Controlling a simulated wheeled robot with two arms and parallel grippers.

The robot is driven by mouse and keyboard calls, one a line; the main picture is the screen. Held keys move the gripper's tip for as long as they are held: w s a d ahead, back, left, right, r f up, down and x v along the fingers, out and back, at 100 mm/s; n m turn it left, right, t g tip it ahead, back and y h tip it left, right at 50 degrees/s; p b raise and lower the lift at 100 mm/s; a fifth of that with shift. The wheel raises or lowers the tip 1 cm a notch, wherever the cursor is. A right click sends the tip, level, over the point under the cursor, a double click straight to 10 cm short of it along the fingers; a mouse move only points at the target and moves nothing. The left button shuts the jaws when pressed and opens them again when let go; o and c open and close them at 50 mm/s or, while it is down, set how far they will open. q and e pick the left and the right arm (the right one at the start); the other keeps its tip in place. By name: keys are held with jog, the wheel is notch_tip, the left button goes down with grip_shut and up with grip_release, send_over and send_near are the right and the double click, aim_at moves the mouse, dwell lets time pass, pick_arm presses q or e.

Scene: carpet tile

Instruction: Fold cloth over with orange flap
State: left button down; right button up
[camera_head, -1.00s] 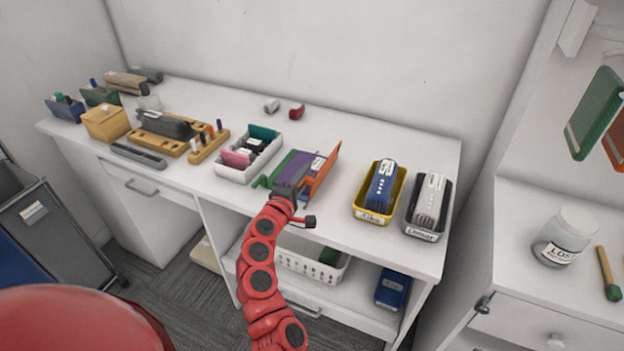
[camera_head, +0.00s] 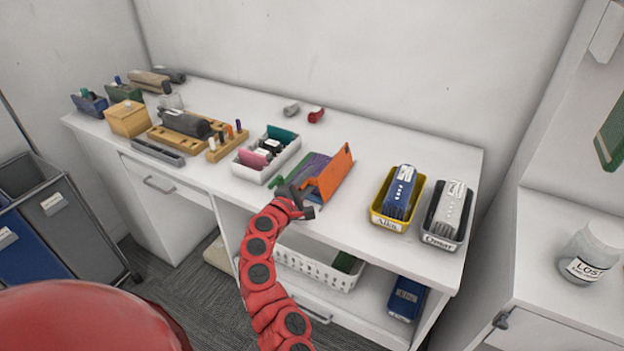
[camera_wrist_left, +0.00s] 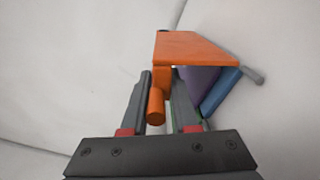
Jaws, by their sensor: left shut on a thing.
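The folding cloth lies near the front edge of the white desk, with an orange flap (camera_head: 338,171) raised at a slant on its right side. Its purple part (camera_head: 313,165) shows left of the flap, partly covered, and a green bit (camera_head: 277,182) sticks out at the left. My left gripper (camera_head: 299,195) is at the flap's near end. In the left wrist view the gripper (camera_wrist_left: 157,108) is shut on an orange tab (camera_wrist_left: 156,104) joined to the orange flap (camera_wrist_left: 197,47). Purple (camera_wrist_left: 200,78) and blue (camera_wrist_left: 221,92) parts show beneath the flap. My right gripper is not in view.
A white tray (camera_head: 246,172) with small items stands just left of the cloth. A yellow bin (camera_head: 376,219) and a black bin (camera_head: 434,240) stand to its right, with bare desk between. Grey and red small objects (camera_head: 316,115) lie behind. A white basket (camera_head: 300,264) is below.

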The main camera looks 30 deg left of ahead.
pick_arm(q)
jog(key=shift+a+r, duration=0.4)
jog(key=c, duration=1)
grip_release()
jog(key=shift+o, duration=1)
jog(key=shift+f, duration=0.1)
jog(key=shift+s+f, duration=0.1)
jog(key=shift+f, duration=0.05)
jog(key=shift+s, duration=0.1)
jog(key=shift+s+d+f, duration=0.1)
jog(key=shift+s+d, duration=0.05)
jog(key=shift+s, duration=0.35)
jog(key=s, duration=1.6)
jog(key=shift+s+a, duration=0.15)
jog(key=shift+a, duration=0.2)
